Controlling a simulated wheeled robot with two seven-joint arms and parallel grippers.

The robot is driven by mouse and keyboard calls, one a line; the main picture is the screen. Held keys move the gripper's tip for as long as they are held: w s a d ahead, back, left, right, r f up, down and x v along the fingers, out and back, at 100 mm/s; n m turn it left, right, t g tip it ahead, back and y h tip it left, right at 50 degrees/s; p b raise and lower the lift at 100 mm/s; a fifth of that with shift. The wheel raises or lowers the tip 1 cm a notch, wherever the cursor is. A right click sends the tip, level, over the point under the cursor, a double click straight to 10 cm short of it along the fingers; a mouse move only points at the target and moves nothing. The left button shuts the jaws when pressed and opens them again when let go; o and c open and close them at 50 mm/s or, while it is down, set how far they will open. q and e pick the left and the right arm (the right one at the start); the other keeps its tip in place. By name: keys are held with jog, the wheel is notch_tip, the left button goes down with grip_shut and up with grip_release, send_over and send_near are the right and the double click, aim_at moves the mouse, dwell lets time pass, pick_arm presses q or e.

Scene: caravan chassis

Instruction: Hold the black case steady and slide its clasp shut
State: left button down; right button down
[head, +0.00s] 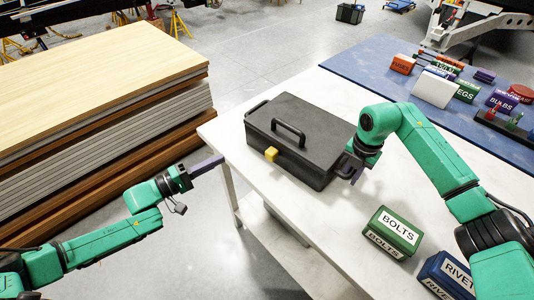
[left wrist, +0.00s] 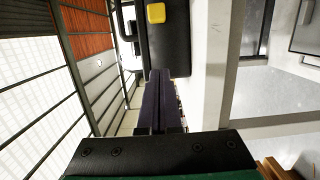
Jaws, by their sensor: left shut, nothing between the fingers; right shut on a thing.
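The black case (head: 300,140) lies closed-looking on the white table, with a handle on its lid. Its yellow clasp (head: 271,154) is on the front edge; I cannot tell if it is fastened. My right gripper (head: 350,172) is shut on the side handle at the case's right end. My left gripper (head: 220,160) is shut and empty, off the table's left edge, apart from the case and clasp. In the left wrist view, its purple fingers (left wrist: 157,75) are together, pointing toward the case (left wrist: 170,50); the yellow clasp (left wrist: 156,13) is near the top.
A tall stack of boards (head: 110,90) stands left of the table. A green BOLTS box (head: 393,232) and a blue RIVETS box (head: 447,275) stand at the table's near right. Several labelled boxes and a white block (head: 433,89) sit on the blue mat (head: 360,58).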

aim_at(269, 158)
pick_arm(q)
jog(key=shift+d, duration=0.15)
jog(key=x, duration=0.9)
jog(key=d, duration=0.1)
jog(key=s+d, duration=0.1)
jog(key=d, duration=0.1)
jog(key=shift+s+d, duration=0.45)
jog(key=shift+s+d, duration=0.55)
jog(key=shift+d, duration=0.2)
jog(key=shift+s+d, duration=0.55)
jog(key=shift+d, duration=0.2)
jog(key=shift+a, duration=0.1)
